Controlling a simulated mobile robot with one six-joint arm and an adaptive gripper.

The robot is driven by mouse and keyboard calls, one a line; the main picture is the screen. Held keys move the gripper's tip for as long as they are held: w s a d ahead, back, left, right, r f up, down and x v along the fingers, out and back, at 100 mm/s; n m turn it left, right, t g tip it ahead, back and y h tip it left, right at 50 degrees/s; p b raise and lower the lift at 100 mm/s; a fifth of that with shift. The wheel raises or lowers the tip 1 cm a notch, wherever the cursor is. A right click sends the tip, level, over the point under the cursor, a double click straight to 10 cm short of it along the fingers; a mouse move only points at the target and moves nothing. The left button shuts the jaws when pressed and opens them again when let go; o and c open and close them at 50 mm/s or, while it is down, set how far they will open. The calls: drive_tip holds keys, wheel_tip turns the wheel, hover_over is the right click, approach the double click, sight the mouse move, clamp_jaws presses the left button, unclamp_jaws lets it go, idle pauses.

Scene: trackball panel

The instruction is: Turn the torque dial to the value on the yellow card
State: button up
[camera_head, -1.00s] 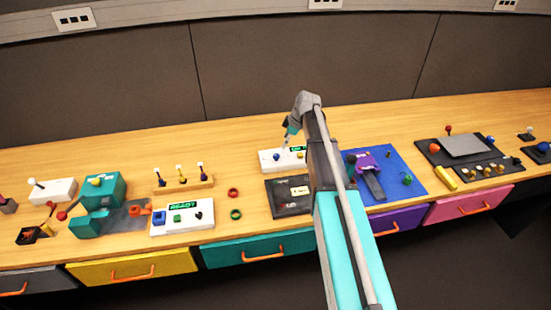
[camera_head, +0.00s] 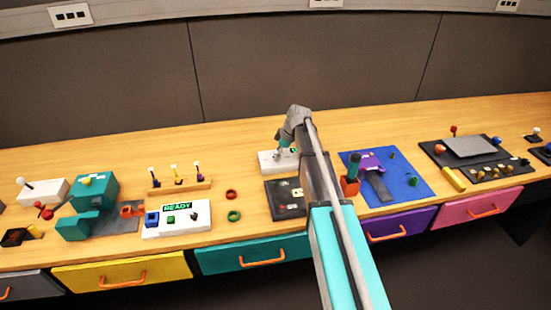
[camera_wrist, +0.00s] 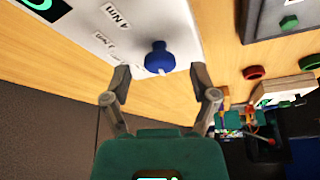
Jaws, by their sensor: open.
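The dial is a blue knob (camera_wrist: 160,58) on a white panel (camera_wrist: 128,20) with dark printed labels, seen upside down and not clearly readable. In the head view the white panel (camera_head: 266,165) stands at mid-bench and my gripper (camera_head: 279,157) hides most of its top. In the wrist view my gripper (camera_wrist: 163,84) is open and empty. Its fingertips are spread to either side, just short of the knob, and do not appear to touch it. I cannot make out a clear yellow card; a pale piece (camera_head: 297,193) on the dark panel is partly behind my arm.
A dark panel (camera_head: 276,207) lies in front of the white one. A red ring (camera_head: 231,194) and a green ring (camera_head: 234,216) lie to the left. A blue board (camera_head: 410,184) with a purple piece is to the right. Bench behind the panel is clear.

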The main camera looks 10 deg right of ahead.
drive_tip(key=shift+a+f, duration=0.1)
drive_tip(key=shift+f, duration=0.2)
clamp_jaws()
drive_tip(key=shift+a+r, duration=0.1)
drive_tip(key=shift+a, duration=0.25)
drive_tip(key=shift+d, duration=0.25)
